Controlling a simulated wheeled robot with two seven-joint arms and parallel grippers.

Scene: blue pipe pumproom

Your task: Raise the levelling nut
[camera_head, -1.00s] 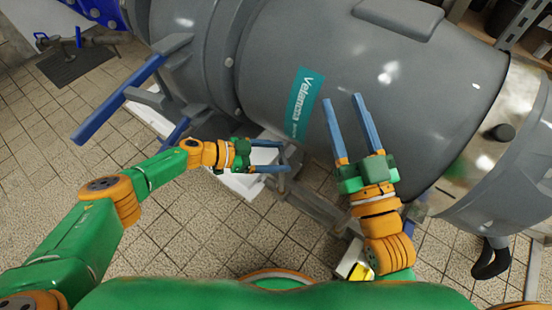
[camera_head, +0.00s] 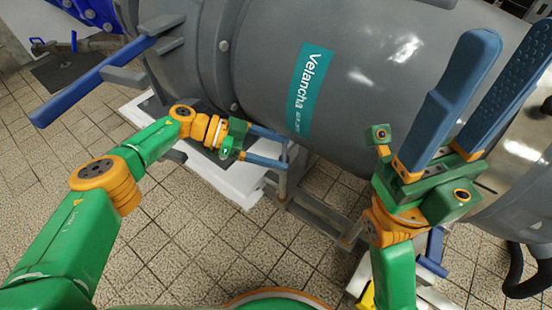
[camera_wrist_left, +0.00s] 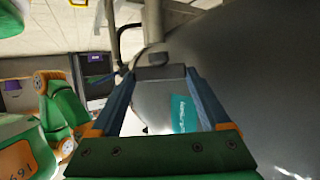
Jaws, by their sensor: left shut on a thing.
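My left gripper (camera_head: 284,150) reaches in from the left, low beside the grey machine. Its blue fingers are shut on a grey block, seemingly the levelling nut (camera_wrist_left: 160,72), which sits between the fingertips in the left wrist view. An upright grey post (camera_wrist_left: 153,22) runs through or beside that block. In the head view the post (camera_head: 283,183) shows just below the fingertips; the nut itself is too small to tell there. My right gripper (camera_head: 513,52) is raised close to the head camera, open and empty, its fingers pointing up.
The large grey machine body (camera_head: 350,80) with a teal label (camera_head: 306,88) fills the back. A blue bar (camera_head: 95,85) sticks out at the left. A white plinth (camera_head: 215,175) and a metal frame (camera_head: 325,220) lie below. The tiled floor (camera_head: 200,245) in front is clear.

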